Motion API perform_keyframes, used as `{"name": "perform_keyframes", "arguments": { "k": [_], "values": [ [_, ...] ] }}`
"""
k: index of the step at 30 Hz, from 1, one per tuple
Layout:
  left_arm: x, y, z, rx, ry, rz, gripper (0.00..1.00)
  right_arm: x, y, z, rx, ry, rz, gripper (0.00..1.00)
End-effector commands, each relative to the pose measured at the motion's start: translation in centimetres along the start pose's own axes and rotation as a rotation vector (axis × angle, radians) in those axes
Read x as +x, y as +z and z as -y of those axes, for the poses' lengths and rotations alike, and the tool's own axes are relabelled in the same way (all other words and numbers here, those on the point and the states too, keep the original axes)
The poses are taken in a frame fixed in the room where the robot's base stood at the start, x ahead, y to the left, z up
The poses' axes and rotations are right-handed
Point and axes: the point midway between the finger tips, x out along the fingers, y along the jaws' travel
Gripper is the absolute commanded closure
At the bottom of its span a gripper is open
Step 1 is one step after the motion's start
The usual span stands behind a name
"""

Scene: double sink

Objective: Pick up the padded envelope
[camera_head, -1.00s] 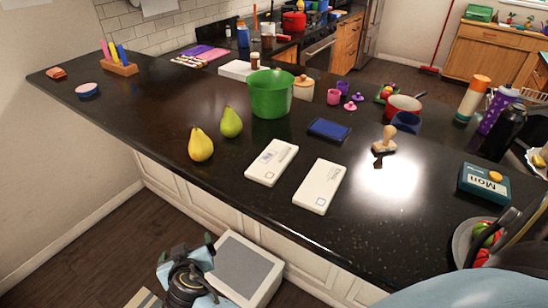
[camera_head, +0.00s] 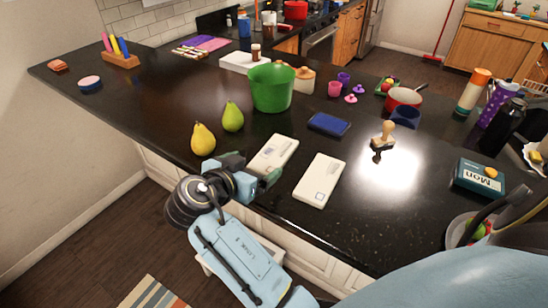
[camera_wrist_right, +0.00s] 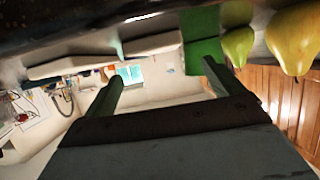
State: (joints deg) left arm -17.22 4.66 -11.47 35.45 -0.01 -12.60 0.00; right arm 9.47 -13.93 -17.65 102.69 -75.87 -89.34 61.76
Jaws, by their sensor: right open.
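Two white, thick packets that look like padded envelopes lie flat and side by side near the counter's front edge. The left packet (camera_head: 277,150) and the right packet (camera_head: 320,180) both bear small printed marks; I cannot tell which is the task's envelope. My right gripper (camera_head: 254,169) is open and empty at the near end of the left packet. In the right wrist view, the left packet (camera_wrist_right: 154,44) lies just beyond and between the spread fingertips (camera_wrist_right: 162,72), and the other packet (camera_wrist_right: 70,66) lies to the left. My left gripper is not in view.
Two pears (camera_head: 203,139) stand left of the gripper. A green bucket (camera_head: 271,90) is behind the left packet, and a blue pad (camera_head: 328,124) lies behind the packets. A wooden stamp (camera_head: 383,136) stands right.

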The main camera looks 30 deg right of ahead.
Motion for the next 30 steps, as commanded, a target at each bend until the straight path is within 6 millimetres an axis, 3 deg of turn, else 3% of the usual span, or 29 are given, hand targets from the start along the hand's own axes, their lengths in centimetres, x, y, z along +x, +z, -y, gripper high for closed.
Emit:
{"name": "perform_keyframes", "arguments": {
  "k": [8, 15, 25, 30],
  "values": [
    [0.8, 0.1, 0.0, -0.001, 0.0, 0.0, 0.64, 2.3, 0.3, -0.1, -0.001, 0.001, -0.001, 0.07],
    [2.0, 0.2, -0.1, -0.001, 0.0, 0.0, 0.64, 5.8, 0.9, -0.3, -0.003, -0.001, -0.001, 0.07],
    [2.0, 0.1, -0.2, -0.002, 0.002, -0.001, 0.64, 6.4, 0.8, -0.3, -0.002, -0.002, 0.002, 0.07],
    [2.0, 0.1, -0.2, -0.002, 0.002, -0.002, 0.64, 6.4, 0.8, -0.3, -0.002, -0.002, 0.002, 0.3]
  ]
}}
